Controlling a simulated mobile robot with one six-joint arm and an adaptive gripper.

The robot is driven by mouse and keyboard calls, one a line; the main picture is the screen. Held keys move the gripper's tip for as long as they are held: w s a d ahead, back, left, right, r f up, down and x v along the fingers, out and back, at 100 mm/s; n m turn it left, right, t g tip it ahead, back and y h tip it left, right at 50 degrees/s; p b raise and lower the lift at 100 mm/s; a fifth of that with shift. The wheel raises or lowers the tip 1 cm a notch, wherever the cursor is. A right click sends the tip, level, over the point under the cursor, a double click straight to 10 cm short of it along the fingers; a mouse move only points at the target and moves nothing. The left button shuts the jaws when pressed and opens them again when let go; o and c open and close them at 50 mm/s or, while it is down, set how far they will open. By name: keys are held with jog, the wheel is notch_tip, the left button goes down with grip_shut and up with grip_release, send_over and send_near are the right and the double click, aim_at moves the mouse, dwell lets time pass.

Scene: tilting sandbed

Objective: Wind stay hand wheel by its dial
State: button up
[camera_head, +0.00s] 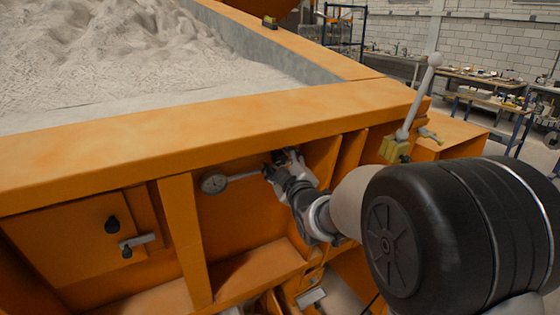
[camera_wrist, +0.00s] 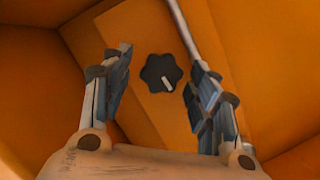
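A small black lobed hand wheel (camera_wrist: 160,73) with a white pointer mark shows in the wrist view on an orange panel. The mark points down and slightly right. My gripper (camera_wrist: 162,85) is open, with one finger on each side of the wheel and visible gaps between. Whether the fingertips are level with the wheel cannot be told. In the head view my gripper (camera_head: 283,158) is inside the orange recess and hides the wheel. A round dial (camera_head: 214,184) on a grey rod is left of the gripper. A grey rod (camera_wrist: 184,38) also passes near the right finger.
An orange sandbed rim (camera_head: 200,125) overhangs the recess. An orange upright (camera_head: 184,240) stands left of the dial. A ball-topped lever (camera_head: 417,95) rises at the right. A panel with a black knob (camera_head: 112,224) is at the left.

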jog(key=c, duration=1)
jog(key=shift+d+r+m+g+y, duration=0.1)
jog(key=shift+m+g+y, duration=0.25)
jog(key=shift+m, duration=0.85)
jog(key=m+p, duration=0.1)
jog(key=m+g+p, duration=0.1)
jog(key=shift+w+d+r+m+y, duration=0.15)
jog(key=shift+r+m+y, duration=0.05)
jog(key=shift+m+y, duration=0.15)
jog(key=m+y+p, duration=0.1)
jog(key=m+p, duration=0.1)
jog(key=p, duration=0.1)
jog(key=m+g+y+p, duration=0.1)
jog(key=m+p, duration=0.1)
jog(key=p, duration=0.1)
jog(key=shift+w+d+m+g, duration=0.1)
jog(key=shift+d+m+g, duration=0.05)
jog(key=shift+m+g, duration=0.1)
jog(key=m+y+p, duration=0.1)
jog(key=m+p, duration=0.1)
jog(key=shift+d+f+m, duration=0.1)
jog(key=shift+m, duration=0.2)
jog(key=shift+w+f+m+g+y+p, duration=0.15)
jog(key=shift+m+g+y+p, duration=0.25)
jog(key=shift+m+y+p, duration=0.8)
jog(key=shift+m+h, duration=0.3)
